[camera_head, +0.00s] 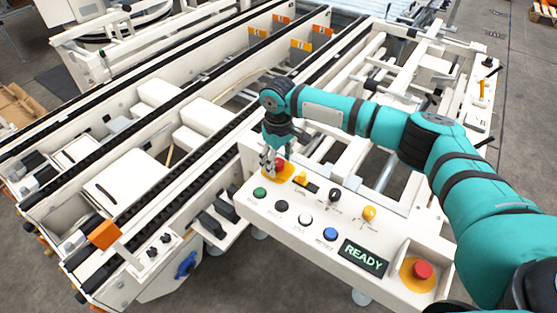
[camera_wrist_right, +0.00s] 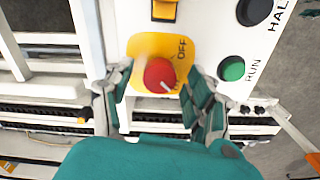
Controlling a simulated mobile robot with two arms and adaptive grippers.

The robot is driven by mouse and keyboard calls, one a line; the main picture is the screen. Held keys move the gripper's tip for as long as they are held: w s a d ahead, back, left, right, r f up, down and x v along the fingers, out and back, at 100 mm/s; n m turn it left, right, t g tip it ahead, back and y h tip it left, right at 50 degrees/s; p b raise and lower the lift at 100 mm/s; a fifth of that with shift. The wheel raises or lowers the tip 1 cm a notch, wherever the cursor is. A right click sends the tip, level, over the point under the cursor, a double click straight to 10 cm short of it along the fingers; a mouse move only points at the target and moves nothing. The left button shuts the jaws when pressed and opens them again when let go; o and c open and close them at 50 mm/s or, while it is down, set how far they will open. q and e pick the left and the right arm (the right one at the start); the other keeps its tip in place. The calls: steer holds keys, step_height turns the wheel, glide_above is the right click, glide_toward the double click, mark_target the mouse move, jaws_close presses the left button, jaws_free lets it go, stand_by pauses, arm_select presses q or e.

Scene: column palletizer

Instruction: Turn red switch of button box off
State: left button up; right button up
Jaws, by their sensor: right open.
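The white button box (camera_head: 310,257) stands in front of me in the head view. Its red switch (camera_head: 281,164) sits on a yellow plate at the far left corner of the panel. The switch also shows in the right wrist view (camera_wrist_right: 159,74), round and red with a white mark near its lower right edge; "OFF" is printed on the plate at its upper right. My right gripper (camera_head: 271,170) points down at the switch, partly hiding it. In the wrist view its open fingers (camera_wrist_right: 160,88) stand on either side of the switch, apparently with gaps. My left gripper is not in view.
The panel carries a green button (camera_head: 260,193), a black, a white and a blue button, yellow and black knobs, and a READY display (camera_head: 363,257). A red emergency stop (camera_head: 422,271) is at the right end. White conveyor rails (camera_head: 128,187) lie left and behind.

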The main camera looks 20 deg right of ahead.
steer(key=shift+f, duration=0.15)
steer(key=c, duration=1.1)
steer(key=shift+r+n+p, duration=0.2)
steer(key=shift+n+p, duration=1.1)
steer(key=shift+p, duration=0.3)
steer(key=shift+c, duration=0.2)
steer(key=n+p, duration=0.2)
steer(key=n, duration=0.1)
steer(key=shift+n, duration=0.3)
steer(key=n+p, duration=0.1)
steer(key=n, duration=0.1)
steer(key=shift+f+n+p, duration=0.1)
steer(key=shift+n+p, duration=0.2)
steer(key=n, duration=0.2)
steer(key=shift+n+p, duration=0.35)
steer(key=shift+n, duration=0.05)
steer(key=n, duration=0.2)
steer(key=shift+w+n, duration=0.1)
steer(key=shift+n, duration=0.2)
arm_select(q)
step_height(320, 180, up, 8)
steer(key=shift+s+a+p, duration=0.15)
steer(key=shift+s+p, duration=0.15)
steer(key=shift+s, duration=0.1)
arm_select(e)
steer(key=shift+n, duration=1.9)
